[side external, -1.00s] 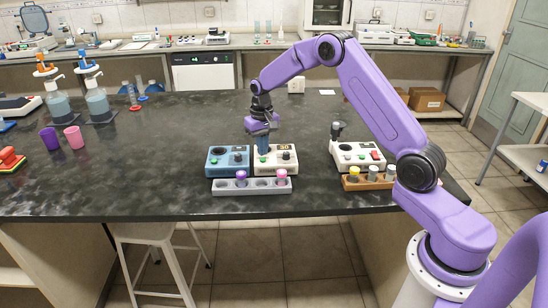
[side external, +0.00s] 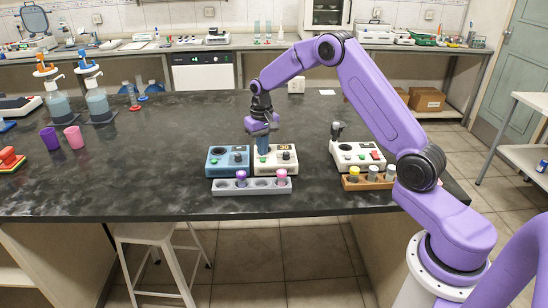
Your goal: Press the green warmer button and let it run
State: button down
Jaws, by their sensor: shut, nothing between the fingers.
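A cream box with a "30" display (side external: 284,148) and a dark knob stands at the middle front of the bench. A blue box (side external: 214,168) with a dark round well and small controls stands against its left side. My gripper (side external: 262,151) points straight down with its fingers shut and empty. Its tips are at the left part of the cream box's top, close to the blue box. A small green spot shows just under the tips; whether they touch it I cannot tell. The fingers partly cover that area.
A grey rack (side external: 223,187) with purple- and pink-capped vials stands in front of both boxes. Another cream box (side external: 345,155) with a red button and a wooden vial rack (side external: 352,186) stand to the right. Cups and pump bottles are at left. The bench middle is clear.

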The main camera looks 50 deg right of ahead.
aim_at(263, 159)
jog(key=shift+f, duration=0.95)
dwell(0.3)
notch_tip(263, 159, up, 8)
jog(key=shift+f, duration=0.2)
dwell(0.8)
